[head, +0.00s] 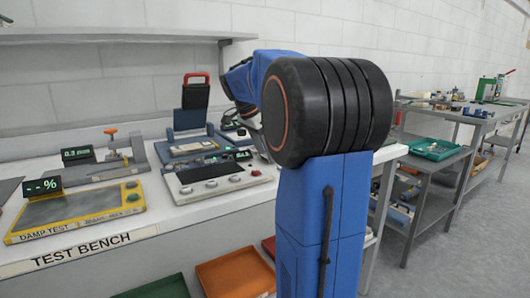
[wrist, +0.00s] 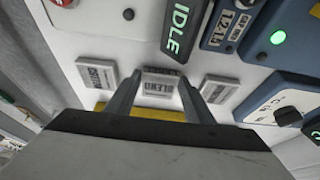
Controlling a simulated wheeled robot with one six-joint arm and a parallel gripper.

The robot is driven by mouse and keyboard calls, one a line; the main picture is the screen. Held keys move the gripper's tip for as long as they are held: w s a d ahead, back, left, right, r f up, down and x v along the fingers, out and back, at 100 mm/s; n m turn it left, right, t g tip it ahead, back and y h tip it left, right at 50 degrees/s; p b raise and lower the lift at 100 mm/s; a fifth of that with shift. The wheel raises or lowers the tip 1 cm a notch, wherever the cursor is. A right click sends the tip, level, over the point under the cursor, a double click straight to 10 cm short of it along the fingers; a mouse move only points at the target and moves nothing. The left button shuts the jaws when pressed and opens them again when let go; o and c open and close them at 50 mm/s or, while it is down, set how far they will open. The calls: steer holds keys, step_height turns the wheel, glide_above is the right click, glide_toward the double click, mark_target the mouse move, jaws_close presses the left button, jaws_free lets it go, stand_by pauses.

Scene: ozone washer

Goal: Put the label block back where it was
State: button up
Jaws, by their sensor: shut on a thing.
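In the wrist view my gripper (wrist: 158,84) has one finger on each side of a small pale label block (wrist: 157,88) that seems to read BLEND. The fingers are shut on the block. It is over a white surface, and whether it touches that surface is unclear. A dark lettered strip (wrist: 163,72) shows just beyond it. A second grey label block (wrist: 98,73) lies to the left, and a third (wrist: 219,89) to the right, both apart from my fingers. In the head view my arm hides the gripper and the block.
A dark IDLE display (wrist: 181,31) stands beyond the blocks. Blue units with green lights (wrist: 278,37) are close on the right. In the head view the white test bench (head: 160,227) carries several instruments; a shelf (head: 120,35) hangs above.

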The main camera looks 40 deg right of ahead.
steer(key=shift+f, duration=0.1)
steer(key=o, duration=1.2)
steer(key=v, duration=1.2)
